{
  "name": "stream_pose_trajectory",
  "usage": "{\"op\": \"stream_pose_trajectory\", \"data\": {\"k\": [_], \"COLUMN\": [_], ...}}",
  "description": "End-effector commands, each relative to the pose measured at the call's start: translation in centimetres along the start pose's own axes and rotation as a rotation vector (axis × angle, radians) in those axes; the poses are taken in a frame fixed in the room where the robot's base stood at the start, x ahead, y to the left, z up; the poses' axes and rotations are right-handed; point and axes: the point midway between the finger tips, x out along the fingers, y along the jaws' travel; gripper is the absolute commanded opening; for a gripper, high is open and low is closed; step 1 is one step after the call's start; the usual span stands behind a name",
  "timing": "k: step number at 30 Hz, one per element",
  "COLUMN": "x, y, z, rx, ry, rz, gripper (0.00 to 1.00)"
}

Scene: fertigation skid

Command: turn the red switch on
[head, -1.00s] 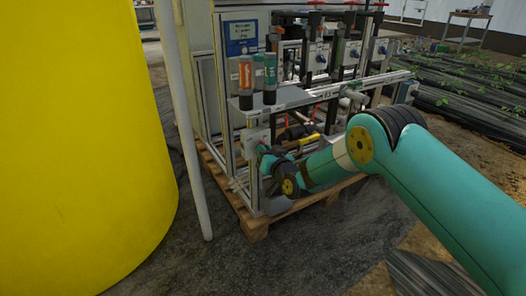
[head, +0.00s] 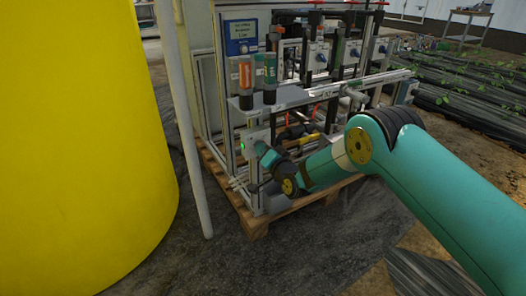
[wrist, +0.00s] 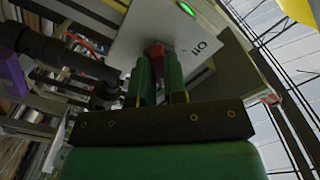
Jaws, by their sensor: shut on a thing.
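The red switch (wrist: 156,50) shows in the wrist view between the tips of my gripper (wrist: 159,62). Its two green fingers are shut on it, and they hide much of it. The switch sits on a pale plate (wrist: 187,40) with dark markings beside it. A green lamp (wrist: 187,8) on the plate is lit. In the head view the switch box (head: 255,137) is at the front left corner of the skid, with the green light at its left. My wrist is against its front and hides the switch there.
The skid's metal frame (head: 321,92) stands on a wooden pallet (head: 255,227). Two bottles stand on a shelf above the box. A large yellow tank (head: 80,150) and a white pole (head: 188,120) are at the left. The floor in front is clear.

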Motion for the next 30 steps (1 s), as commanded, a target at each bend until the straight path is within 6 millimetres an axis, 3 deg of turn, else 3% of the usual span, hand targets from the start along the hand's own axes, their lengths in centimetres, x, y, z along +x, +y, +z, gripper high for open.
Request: {"op": "stream_pose_trajectory", "data": {"k": [1, 9, 10, 12, 13, 23, 30], "x": [-0.2, -0.2, -0.2, -0.2, -0.1, -0.4, -4.0], "y": [0.0, 0.0, 0.0, 0.0, 0.0, 0.1, 0.1], "z": [0.8, 0.8, 0.8, 0.7, 0.6, 0.2, 0.1], "rx": [0.009, 0.010, 0.010, 0.008, 0.008, 0.005, 0.006], "ry": [-0.015, -0.016, -0.016, -0.014, -0.012, -0.006, -0.007], "rz": [0.002, 0.002, 0.002, 0.002, 0.002, 0.002, 0.005], "gripper": [0.00, 0.00, 0.20, 0.36, 0.38, 0.38, 0.38]}}
